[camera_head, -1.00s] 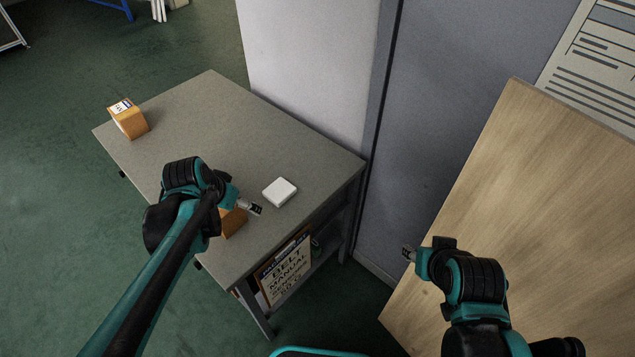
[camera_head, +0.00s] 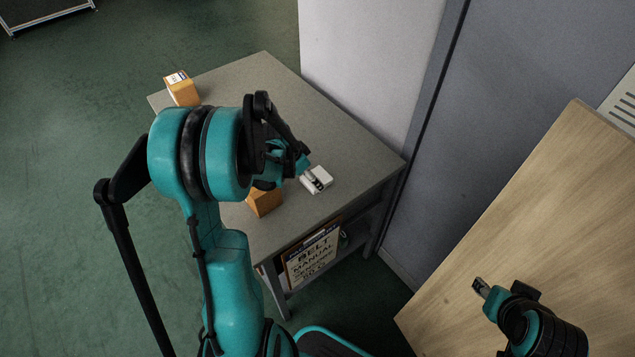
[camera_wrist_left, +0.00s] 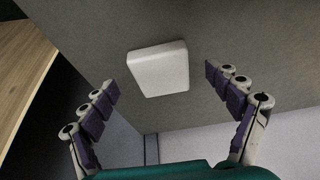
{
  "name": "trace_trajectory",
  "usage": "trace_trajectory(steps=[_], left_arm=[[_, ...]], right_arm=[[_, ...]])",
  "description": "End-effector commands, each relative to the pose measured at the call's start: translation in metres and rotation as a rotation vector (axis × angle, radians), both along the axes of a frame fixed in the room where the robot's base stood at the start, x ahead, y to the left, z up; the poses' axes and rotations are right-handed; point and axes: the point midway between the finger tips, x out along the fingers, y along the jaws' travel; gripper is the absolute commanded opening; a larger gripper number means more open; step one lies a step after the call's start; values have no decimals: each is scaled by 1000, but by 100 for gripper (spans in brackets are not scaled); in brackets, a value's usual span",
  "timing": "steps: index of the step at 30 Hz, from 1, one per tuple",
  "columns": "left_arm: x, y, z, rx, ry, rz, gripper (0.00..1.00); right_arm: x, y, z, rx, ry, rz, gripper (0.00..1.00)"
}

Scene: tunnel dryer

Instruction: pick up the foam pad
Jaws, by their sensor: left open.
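The foam pad (camera_head: 322,176) is a small white block lying flat on the grey table (camera_head: 338,136), near its right side. It also shows in the left wrist view (camera_wrist_left: 160,69), ahead of and between the fingers. My left gripper (camera_head: 314,182) is over the pad in the head view and hides part of it. In the left wrist view its two fingers (camera_wrist_left: 165,85) are spread wide and empty, apart from the pad. My right gripper (camera_head: 480,288) is over the wooden board at the right; it is too small to tell its opening.
An orange-brown box (camera_head: 182,90) with a label stands at the table's far left corner. Another orange-brown box (camera_head: 265,202) sits beside my left arm near the front edge. A belt manual (camera_head: 312,258) is under the tabletop. A grey cabinet panel (camera_head: 440,150) rises behind; a wooden board (camera_head: 540,220) is at right.

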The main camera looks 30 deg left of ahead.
Motion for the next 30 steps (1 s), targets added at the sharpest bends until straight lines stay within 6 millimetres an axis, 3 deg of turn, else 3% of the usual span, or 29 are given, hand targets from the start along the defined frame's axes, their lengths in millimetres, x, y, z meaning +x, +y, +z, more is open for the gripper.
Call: trace_trajectory(steps=[3, 11, 15, 16, 30], left_arm=[[7, -3, -21, 0, 0, -1, 89], [8, -4, -22, 0, 0, 0, 89], [8, -4, -22, 0, 0, 0, 52], [8, -4, -22, 0, 0, 0, 49], [8, -4, -16, 0, 0, 0, 49]], right_arm=[[0, 0, -12, 0, 0, 0, 40], [0, 0, -11, 0, 0, 0, 40], [0, 0, -11, 0, 0, 0, 40], [0, 0, -11, 0, 0, 0, 40], [0, 0, -7, 0, 0, 0, 40]])
